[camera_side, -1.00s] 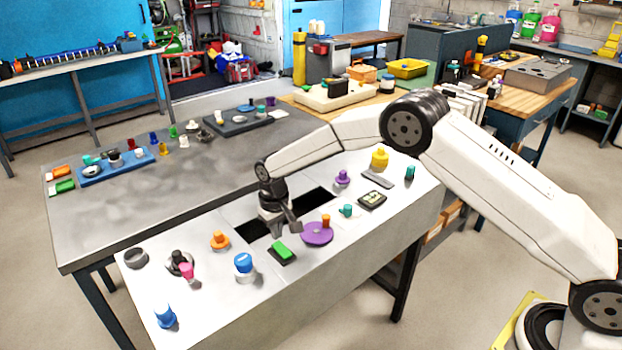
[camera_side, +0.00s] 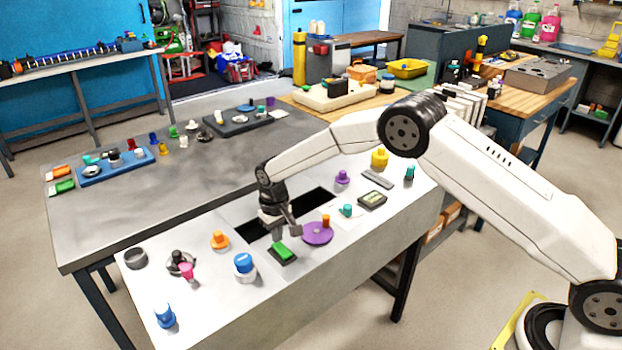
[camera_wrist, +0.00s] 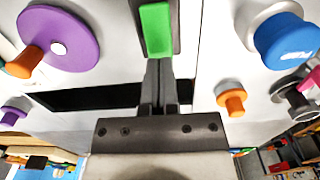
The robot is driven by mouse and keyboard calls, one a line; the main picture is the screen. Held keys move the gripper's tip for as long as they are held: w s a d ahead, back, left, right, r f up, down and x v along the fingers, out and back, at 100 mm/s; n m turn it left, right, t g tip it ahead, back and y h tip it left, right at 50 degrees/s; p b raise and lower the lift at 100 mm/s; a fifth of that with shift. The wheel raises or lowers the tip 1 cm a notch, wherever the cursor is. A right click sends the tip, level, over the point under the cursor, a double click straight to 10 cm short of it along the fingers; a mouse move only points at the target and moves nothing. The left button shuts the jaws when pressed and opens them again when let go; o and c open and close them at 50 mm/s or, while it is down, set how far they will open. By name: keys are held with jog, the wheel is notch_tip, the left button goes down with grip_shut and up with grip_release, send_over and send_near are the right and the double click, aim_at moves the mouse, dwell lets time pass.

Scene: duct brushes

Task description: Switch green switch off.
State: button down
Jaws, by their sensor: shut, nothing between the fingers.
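The green switch (camera_side: 283,247) is a bright green rocker on a dark base plate, set on the light panel. In the wrist view the green switch (camera_wrist: 156,30) is at the top centre, just beyond my fingertips. My gripper (camera_side: 280,237) is shut and empty, pointing down at the switch's far edge. In the wrist view my gripper (camera_wrist: 158,66) has its fingers together at the near end of the green rocker. I cannot tell whether the tips touch it.
A purple disc with an orange knob (camera_side: 318,233) is just right of the switch. A blue knob (camera_side: 244,263) stands to its left, and an orange knob (camera_side: 220,240) farther left. A dark rectangular slot (camera_side: 312,203) lies behind. The panel's front edge is clear.

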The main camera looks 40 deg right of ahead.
aim_at(281, 245)
jog(key=shift+f, duration=0.8)
dwell(0.7)
jog(key=shift+r, duration=3.45)
jog(key=shift+r, duration=0.1)
jog(key=shift+s+d+r, duration=0.25)
jog(key=shift+s+r, duration=0.05)
jog(key=s+d+r+t, duration=0.1)
jog(key=s+d+r, duration=0.1)
jog(key=s, duration=0.7)
jog(key=s+d+r, duration=0.2)
jog(key=s+d, duration=0.2)
jog(key=s, duration=0.6)
jog(key=s+d+r+t, duration=0.1)
jog(key=s+d, duration=0.3)
jog(key=s, duration=0.5)
jog(key=shift+s+r+t, duration=0.15)
jog(key=shift+r+t, duration=0.15)
jog(key=shift+r, duration=0.15)
